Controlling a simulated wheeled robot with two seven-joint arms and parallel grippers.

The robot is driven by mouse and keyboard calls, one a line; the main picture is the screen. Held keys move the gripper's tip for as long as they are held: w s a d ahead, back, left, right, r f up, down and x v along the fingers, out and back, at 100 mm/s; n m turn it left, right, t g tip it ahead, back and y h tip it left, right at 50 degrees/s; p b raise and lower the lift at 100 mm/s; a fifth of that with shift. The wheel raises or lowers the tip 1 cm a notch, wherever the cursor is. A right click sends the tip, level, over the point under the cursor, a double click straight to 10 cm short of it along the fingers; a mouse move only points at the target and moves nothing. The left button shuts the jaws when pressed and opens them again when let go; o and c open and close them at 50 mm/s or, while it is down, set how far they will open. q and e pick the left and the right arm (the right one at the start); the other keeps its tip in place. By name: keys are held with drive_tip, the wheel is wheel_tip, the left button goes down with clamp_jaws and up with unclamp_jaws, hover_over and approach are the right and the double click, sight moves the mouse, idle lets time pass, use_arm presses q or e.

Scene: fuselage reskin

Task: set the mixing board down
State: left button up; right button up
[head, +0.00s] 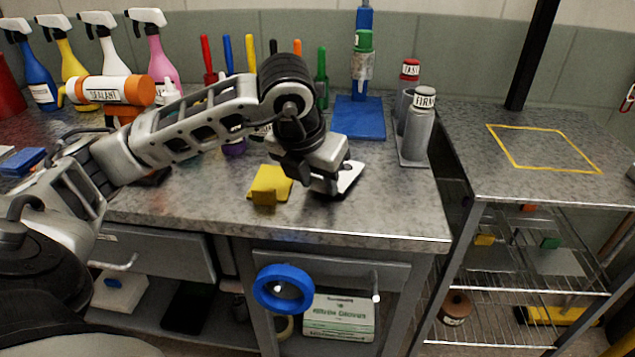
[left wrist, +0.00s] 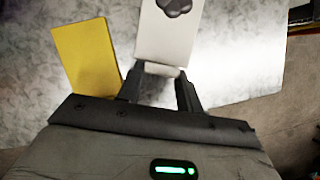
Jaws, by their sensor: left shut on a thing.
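The mixing board (head: 351,176) is a small white plate by my left gripper (head: 333,184), over the front right of the grey workbench (head: 395,205). In the left wrist view the board (left wrist: 168,48) has a dark blob at its far part. The fingers of my left gripper (left wrist: 158,88) are shut on the board's near end. The gripper hides part of the board in the head view. I cannot tell whether the board touches the bench top. My right gripper is not in view.
A yellow block (head: 270,183) lies just left of the gripper; it also shows in the left wrist view (left wrist: 88,55). A blue stand (head: 359,118) and a grey bottle holder (head: 414,145) stand behind. The bench's front edge is close. The right table (head: 560,185) has a yellow outline.

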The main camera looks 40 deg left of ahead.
use_arm(q)
drive_tip(key=shift+f, duration=0.5)
drive_tip(key=o, duration=1)
drive_tip(key=v, duration=1.2)
drive_tip(key=shift+p, duration=0.35)
